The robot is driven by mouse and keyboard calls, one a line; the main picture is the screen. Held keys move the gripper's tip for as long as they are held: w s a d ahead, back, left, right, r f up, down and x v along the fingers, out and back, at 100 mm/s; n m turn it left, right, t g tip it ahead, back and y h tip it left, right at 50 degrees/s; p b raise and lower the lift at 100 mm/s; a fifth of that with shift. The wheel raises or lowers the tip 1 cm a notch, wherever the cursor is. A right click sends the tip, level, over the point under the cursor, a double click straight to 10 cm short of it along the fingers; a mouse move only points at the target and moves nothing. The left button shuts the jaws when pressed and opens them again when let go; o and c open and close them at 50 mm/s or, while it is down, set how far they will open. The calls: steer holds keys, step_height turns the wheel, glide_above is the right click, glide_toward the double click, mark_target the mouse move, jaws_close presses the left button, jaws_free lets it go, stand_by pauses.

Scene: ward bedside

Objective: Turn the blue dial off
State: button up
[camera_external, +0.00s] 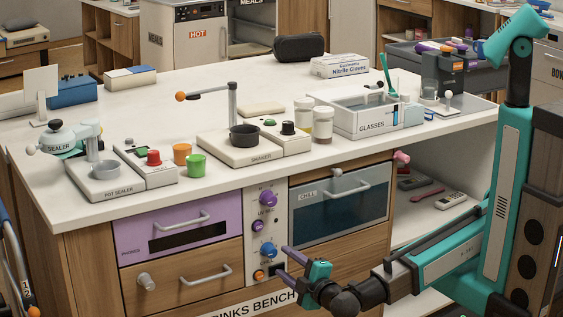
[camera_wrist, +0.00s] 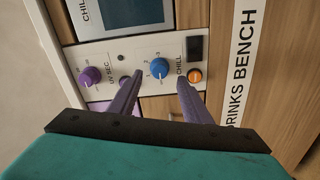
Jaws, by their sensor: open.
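The blue dial (camera_external: 268,250) is on the light control panel on the front of the drinks bench. In the wrist view the blue dial (camera_wrist: 159,69) shows beside the word CHILL, with a white mark on its face and small numbers around it. My gripper (camera_external: 282,262) is open just in front of the panel. In the wrist view its two purple fingers (camera_wrist: 160,80) are on either side of the blue dial, with a gap to each side. I cannot tell how far the fingertips are from the panel.
A purple dial (camera_wrist: 90,75) sits on the same panel, and an orange button (camera_wrist: 195,75) with a dark switch (camera_wrist: 194,48) is on the other side. A chill drawer with a dark window (camera_external: 340,210) is to the right, and a lilac drawer (camera_external: 175,225) to the left.

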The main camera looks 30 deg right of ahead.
steer(key=s+p, duration=0.1)
steer(key=s, duration=0.6)
steer(key=shift+s, duration=0.35)
steer(key=shift+w+d, duration=0.1)
